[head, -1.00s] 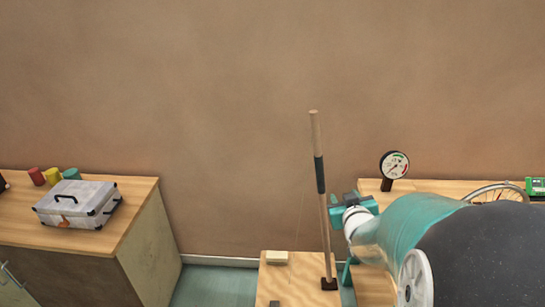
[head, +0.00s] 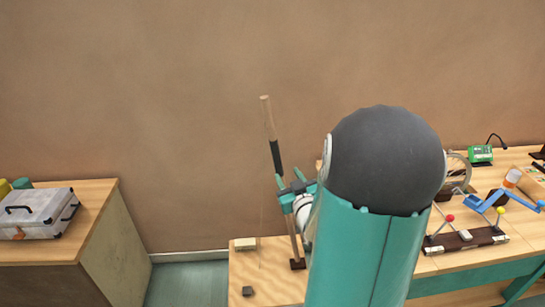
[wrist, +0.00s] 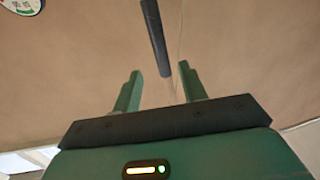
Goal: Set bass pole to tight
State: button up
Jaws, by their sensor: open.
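The bass pole (head: 270,130) is a pale wooden pole with a dark sleeve along its middle. It rises from a dark foot (head: 297,264) on a low wooden platform and leans to the left in the head view. A thin string (head: 262,220) runs down on its left. My gripper (head: 284,195) is open at the pole, just below the sleeve. In the wrist view, the sleeve (wrist: 156,38) ends between the two green fingers of my gripper (wrist: 160,83). I cannot tell whether a finger touches the pole.
A pale block (head: 245,244) and a small dark block (head: 247,291) are on the platform. A silver case (head: 38,213) sits on the left cabinet. The right bench holds a blue arm-like device (head: 500,203) and a green box (head: 480,155). A gauge (wrist: 20,5) shows in the wrist view.

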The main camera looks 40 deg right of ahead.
aim_at(278, 158)
jog(key=x, duration=1.2)
jog(key=shift+c, duration=0.2)
grip_shut()
jog(key=shift+s+d, duration=0.1)
jog(key=shift+d, duration=0.05)
